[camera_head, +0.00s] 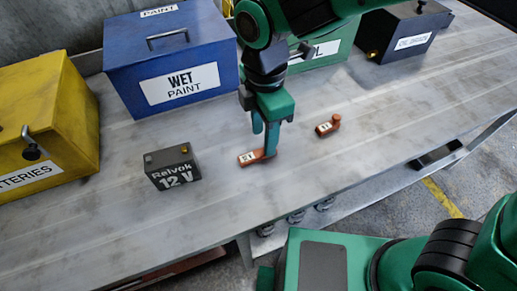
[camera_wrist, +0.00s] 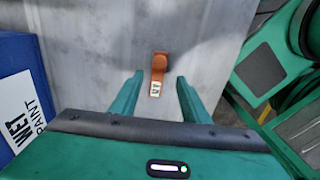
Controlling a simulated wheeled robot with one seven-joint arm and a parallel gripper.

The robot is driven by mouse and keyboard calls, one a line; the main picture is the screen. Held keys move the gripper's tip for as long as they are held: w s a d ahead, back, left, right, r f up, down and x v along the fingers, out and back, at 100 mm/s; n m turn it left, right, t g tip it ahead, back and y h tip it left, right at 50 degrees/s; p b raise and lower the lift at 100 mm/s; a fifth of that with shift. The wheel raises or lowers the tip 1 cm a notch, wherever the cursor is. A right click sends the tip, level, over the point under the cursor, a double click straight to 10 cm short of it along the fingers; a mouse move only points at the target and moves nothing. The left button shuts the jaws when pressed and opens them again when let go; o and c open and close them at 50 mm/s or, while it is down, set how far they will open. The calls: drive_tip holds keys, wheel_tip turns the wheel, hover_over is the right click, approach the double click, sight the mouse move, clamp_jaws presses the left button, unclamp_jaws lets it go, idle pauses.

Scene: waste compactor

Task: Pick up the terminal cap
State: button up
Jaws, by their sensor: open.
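Two orange-red terminal caps with small white labels lie on the grey table. The left cap (camera_head: 248,158) is right beside my fingertips in the head view, partly covered by them. The right cap (camera_head: 328,126) lies apart, to the right of my gripper. My gripper (camera_head: 270,148) points down and is open and empty. Finger height above the table is unclear.
A black 12 V battery (camera_head: 173,168) stands left of the caps. A blue wet paint box (camera_head: 172,60), a green box (camera_head: 322,52) and a dark box (camera_head: 402,30) line the back. A yellow batteries box (camera_head: 42,125) is at left. The table's front right is clear.

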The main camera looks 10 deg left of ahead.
sight(262, 152)
drive_tip(key=shift+a+f, duration=0.15)
drive_tip(key=shift+f, duration=2.45)
clamp_jaws()
